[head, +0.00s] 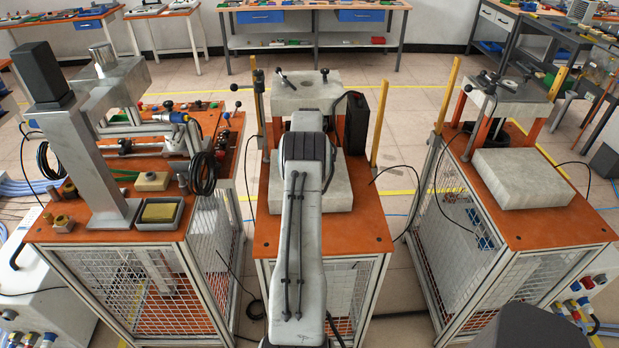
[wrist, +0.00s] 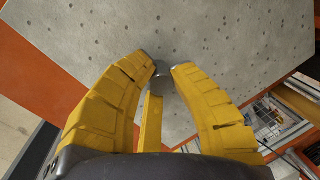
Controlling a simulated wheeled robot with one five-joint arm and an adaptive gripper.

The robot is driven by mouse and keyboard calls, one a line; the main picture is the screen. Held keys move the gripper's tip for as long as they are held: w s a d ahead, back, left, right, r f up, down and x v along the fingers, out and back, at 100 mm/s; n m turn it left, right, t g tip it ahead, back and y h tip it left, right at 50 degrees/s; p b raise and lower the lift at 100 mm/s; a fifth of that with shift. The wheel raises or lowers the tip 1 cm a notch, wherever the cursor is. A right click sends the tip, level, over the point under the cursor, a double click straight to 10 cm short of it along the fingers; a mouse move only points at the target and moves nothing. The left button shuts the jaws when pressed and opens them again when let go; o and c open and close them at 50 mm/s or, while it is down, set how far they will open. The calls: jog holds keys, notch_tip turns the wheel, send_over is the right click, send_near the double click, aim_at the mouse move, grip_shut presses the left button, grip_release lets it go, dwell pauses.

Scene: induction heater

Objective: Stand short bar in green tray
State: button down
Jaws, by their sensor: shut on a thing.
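My gripper (wrist: 164,72) shows in the wrist view, its yellow fingers closed in around a small grey cylindrical piece, which I take as the short bar (wrist: 163,82). Only its grey end and a little of its side show; the fingers hide the rest. Below the fingertips is a pale, pitted grey block top (wrist: 225,45); I cannot tell whether the bar touches it. In the head view my own arm covers the gripper and the bar. I cannot make out a green tray for certain in either view.
A pale block (head: 334,195) lies on the middle orange-topped bench (head: 370,238), partly behind my arm. The left bench carries a metal press column (head: 95,165), a grey tray with a yellow pad (head: 138,224) and loose parts. A right bench holds another pale block (head: 520,178).

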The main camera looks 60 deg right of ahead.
jog(key=c, duration=1.2)
grip_release()
notch_tip(320, 180, up, 12)
jog(key=s+a+b, duration=0.1)
jog(key=a, duration=0.1)
